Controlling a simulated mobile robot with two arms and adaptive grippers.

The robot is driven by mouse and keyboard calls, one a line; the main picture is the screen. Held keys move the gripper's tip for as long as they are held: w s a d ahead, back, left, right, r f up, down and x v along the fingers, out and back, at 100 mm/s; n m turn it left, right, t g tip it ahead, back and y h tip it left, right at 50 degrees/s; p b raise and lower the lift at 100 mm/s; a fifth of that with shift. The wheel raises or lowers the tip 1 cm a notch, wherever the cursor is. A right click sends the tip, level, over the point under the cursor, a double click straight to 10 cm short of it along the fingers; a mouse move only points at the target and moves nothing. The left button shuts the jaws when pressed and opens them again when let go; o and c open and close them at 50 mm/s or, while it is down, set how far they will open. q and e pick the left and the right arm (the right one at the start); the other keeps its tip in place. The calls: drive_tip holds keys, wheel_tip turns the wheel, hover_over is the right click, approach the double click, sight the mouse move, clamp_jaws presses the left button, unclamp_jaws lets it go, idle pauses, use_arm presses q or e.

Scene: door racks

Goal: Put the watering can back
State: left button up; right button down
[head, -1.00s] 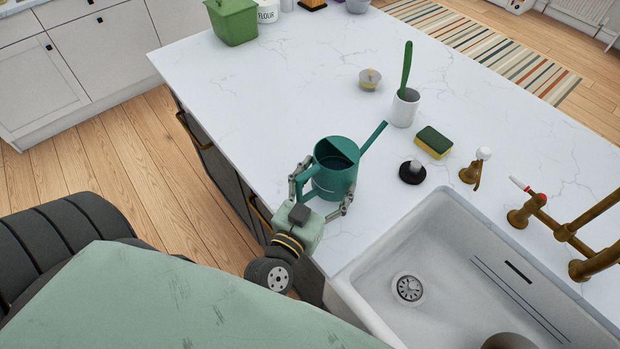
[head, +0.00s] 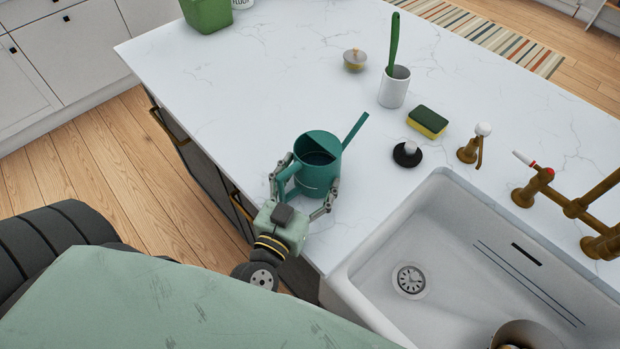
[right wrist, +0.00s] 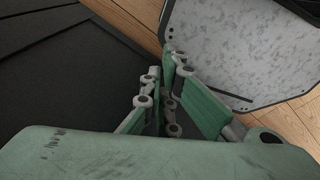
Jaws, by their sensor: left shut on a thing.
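The teal watering can (head: 319,178) is upright at the near edge of the white island counter, left of the sink, its spout pointing up and right. My left gripper (head: 303,196) is shut on it, one finger on each side of its body. Whether its base touches the counter or hangs just above is hard to tell. My right gripper (right wrist: 168,80) shows only in the right wrist view, away from the can. Its fingers are close together there, with nothing seen between them, and their opening is unclear.
The sink (head: 440,270) with brass taps (head: 570,205) lies right of the can. A black stopper (head: 407,154), a sponge (head: 428,121), a white cup (head: 394,88) with a green brush and a small lidded jar (head: 355,60) stand behind. The counter's left part is clear.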

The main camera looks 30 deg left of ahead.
use_arm(q)
drive_tip(key=shift+r, duration=0.1)
drive_tip(key=shift+s, duration=0.1)
drive_tip(key=o, duration=1.4)
drive_tip(key=shift+f, duration=0.2)
drive_tip(key=o, duration=0.4)
drive_tip(key=shift+c, duration=0.2)
drive_tip(key=shift+r, duration=0.25)
drive_tip(key=s+b, duration=0.1)
drive_tip(key=s, duration=0.2)
drive_tip(key=s+b, duration=0.1)
drive_tip(key=s, duration=0.3)
drive_tip(key=s+b, duration=0.1)
drive_tip(key=s, duration=0.3)
drive_tip(key=shift+d+f, duration=0.25)
drive_tip(key=shift+d, duration=0.15)
drive_tip(key=shift+s+r, duration=0.15)
drive_tip(key=shift+s, duration=0.35)
use_arm(e)
drive_tip(key=shift+s+f, duration=0.15)
drive_tip(key=shift+f, duration=0.7)
drive_tip(key=shift+s+f, duration=0.15)
drive_tip(key=shift+f, duration=0.7)
